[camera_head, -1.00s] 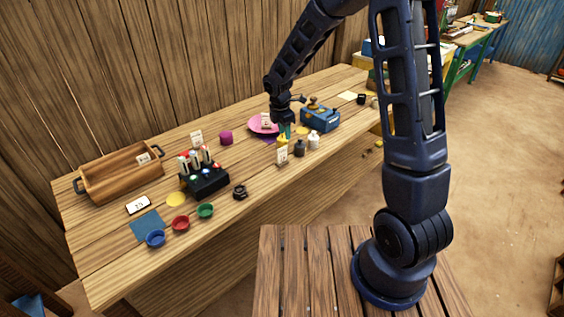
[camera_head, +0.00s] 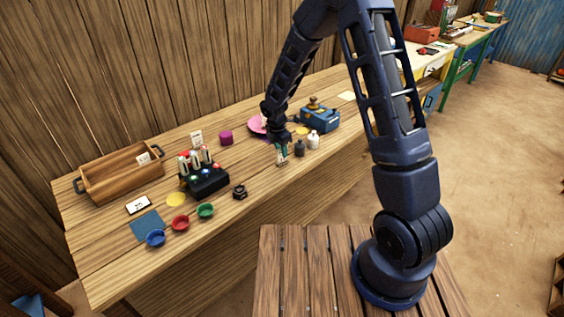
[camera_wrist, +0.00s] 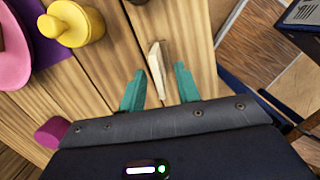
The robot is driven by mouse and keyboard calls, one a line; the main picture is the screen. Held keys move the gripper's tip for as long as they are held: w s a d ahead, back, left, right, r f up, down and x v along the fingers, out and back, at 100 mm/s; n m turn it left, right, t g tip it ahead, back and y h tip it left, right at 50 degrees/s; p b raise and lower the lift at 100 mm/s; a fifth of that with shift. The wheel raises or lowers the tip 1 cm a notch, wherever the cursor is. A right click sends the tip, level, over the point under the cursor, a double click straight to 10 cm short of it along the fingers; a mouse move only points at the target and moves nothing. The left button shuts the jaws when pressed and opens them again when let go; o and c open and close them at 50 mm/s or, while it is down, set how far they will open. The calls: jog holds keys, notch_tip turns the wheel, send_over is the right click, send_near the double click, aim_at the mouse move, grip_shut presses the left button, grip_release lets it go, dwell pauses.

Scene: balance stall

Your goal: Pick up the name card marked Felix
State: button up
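A small name card (camera_head: 282,160) stands on the wooden table below my gripper. In the wrist view I see it (camera_wrist: 157,68) from above, almost edge-on, so its writing is hidden. My gripper (camera_head: 281,146) is pointed down over this card. In the wrist view its teal fingers (camera_wrist: 159,88) are apart, with the card's near end between them and not gripped. Another small card (camera_head: 196,138) stands toward the back, and one more (camera_head: 143,158) is at the wooden tray. The lettering on the cards is too small to read, so I cannot tell which says Felix.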

aim_at(284, 161)
jog(key=f, duration=0.4)
jog(key=shift+w+d, duration=0.35)
grip_shut()
jog(key=shift+r, duration=0.15)
